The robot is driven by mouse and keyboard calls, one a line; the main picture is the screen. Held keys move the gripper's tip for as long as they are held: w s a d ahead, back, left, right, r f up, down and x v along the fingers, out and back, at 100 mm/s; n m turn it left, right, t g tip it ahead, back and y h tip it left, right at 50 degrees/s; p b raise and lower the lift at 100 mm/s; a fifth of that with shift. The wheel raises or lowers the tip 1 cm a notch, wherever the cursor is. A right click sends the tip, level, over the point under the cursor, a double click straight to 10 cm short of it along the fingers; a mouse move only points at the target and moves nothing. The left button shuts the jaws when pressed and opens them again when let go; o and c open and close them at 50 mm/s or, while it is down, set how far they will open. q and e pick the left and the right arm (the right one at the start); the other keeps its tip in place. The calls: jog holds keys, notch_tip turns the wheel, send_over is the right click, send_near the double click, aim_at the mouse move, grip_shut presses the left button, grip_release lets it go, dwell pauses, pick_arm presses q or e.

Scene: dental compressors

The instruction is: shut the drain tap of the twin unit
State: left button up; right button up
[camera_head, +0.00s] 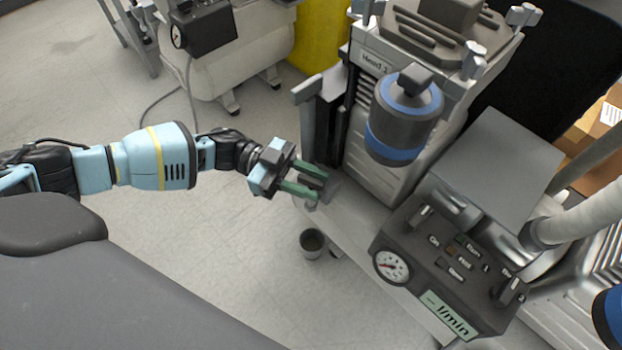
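The twin unit (385,170) stands right of centre, a grey machine with a "Head 1" label and a dark canister with blue bands. My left gripper (320,186) reaches in from the left, at the unit's lower left side. Its two green fingers are apart, with a small dark grey shape between or just behind them. I cannot tell whether that shape is the drain tap, and I cannot make out the tap's handle or whether the fingers touch anything. My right gripper is not in view.
A small grey cup (312,243) stands on the floor below my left gripper. A control panel (440,262) with a gauge juts out at the lower right. Another tank with a gauge box (204,26) and a yellow drum (322,35) stand behind. Open floor lies at left.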

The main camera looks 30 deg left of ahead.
aim_at(298, 177)
pick_arm(q)
jog(key=a+p, duration=0.1)
jog(key=a, duration=0.6)
jog(key=shift+s, duration=0.1)
jog(key=shift+a, duration=0.35)
jog(key=shift+o, duration=0.5)
